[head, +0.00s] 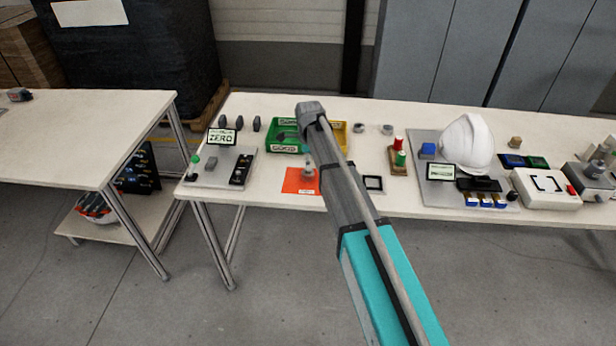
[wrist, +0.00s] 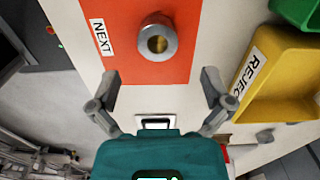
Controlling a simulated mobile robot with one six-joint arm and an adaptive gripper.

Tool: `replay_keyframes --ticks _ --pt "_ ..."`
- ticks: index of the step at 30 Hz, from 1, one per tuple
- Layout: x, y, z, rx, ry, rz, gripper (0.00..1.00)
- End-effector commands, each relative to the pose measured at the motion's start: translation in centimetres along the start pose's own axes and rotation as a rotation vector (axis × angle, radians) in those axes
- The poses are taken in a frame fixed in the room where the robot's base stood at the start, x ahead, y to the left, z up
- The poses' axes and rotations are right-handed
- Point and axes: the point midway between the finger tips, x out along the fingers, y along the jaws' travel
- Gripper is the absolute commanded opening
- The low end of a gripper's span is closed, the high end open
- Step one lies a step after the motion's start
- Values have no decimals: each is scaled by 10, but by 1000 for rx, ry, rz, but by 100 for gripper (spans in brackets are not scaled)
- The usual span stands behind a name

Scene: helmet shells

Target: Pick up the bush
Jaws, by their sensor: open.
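The bush (wrist: 157,40) is a short grey metal cylinder with a brass-coloured bore. In the wrist view it stands on end on the orange mat (wrist: 110,20) marked NEXT, near the top of the picture. My gripper (wrist: 160,88) is open and empty, its two fingers spread wide to either side below the bush in the picture. The fingers do not touch the bush. In the head view the orange mat (head: 299,183) lies near the table's front edge. My arm partly covers that area, and the gripper is hard to make out there.
A yellow reject bin (wrist: 272,75) stands right of the mat in the wrist view, beside a green bin (wrist: 300,12). In the head view, a black square frame (head: 372,183), a stand with red and green spools (head: 398,158) and a white helmet shell (head: 466,143) are to the right.

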Motion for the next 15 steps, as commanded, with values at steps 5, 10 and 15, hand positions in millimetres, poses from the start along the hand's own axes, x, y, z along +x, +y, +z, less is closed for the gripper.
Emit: replay_keyframes --ticks 5,10,15 --pt "0 0 0 0 0 0 100" --pt "6 0 0 0 0 0 100" --pt "19 1 2 0 0 0 100"
